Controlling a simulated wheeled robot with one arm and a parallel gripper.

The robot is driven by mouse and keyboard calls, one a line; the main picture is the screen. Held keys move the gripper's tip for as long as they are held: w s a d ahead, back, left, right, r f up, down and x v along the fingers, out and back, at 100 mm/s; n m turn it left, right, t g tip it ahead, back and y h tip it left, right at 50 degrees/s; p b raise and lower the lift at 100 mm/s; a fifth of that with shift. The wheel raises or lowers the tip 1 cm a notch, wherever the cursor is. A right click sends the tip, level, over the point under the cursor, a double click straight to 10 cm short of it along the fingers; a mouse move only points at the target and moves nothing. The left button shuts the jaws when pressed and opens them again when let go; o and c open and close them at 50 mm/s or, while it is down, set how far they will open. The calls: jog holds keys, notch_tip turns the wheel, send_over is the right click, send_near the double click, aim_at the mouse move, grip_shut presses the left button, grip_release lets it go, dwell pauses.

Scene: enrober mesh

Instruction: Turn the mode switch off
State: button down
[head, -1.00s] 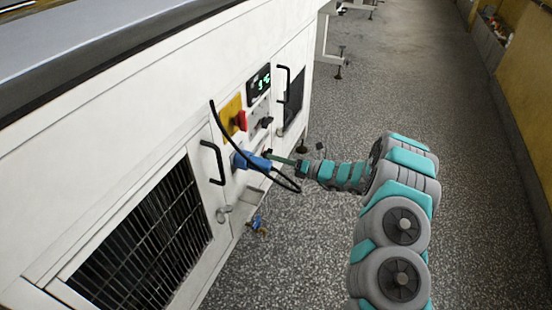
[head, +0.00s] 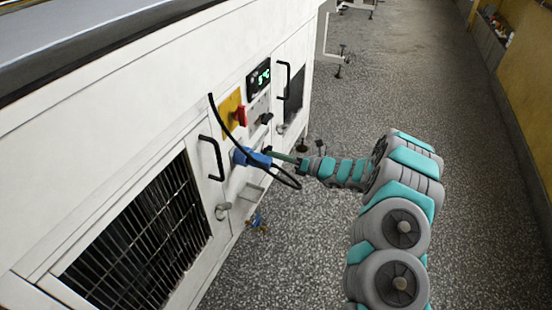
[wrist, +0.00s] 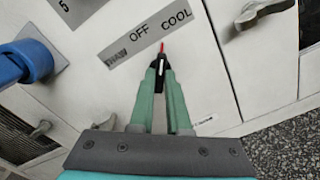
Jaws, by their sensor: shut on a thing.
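The mode switch (wrist: 161,62) is a small dark knob with a red pointer, below a grey label strip (wrist: 148,35) that reads OFF and COOL, with a left word I cannot read clearly. The red pointer lies between OFF and COOL in the wrist view. My gripper (wrist: 160,67) is shut on the switch, its two green fingers meeting around the knob and hiding part of it. In the head view my gripper (head: 272,153) reaches the white panel from the right, just beside the blue plug, and the switch is mostly hidden.
A blue plug (head: 252,158) with a looping black cable sits close left of my gripper. A red rotary switch (head: 240,115), a black knob (head: 266,118) and a lit display (head: 258,78) are above. Black door handles (head: 212,158) stick out. The floor at right is clear.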

jog(key=n+b, duration=0.6)
jog(key=n, duration=0.1)
jog(key=shift+f, duration=0.1)
jog(key=shift+b, duration=0.35)
jog(key=c, duration=0.9)
grip_release()
jog(key=shift+d, duration=0.1)
jog(key=v, duration=0.7)
jog(key=shift+s+d, duration=0.1)
jog(key=shift+d, duration=0.2)
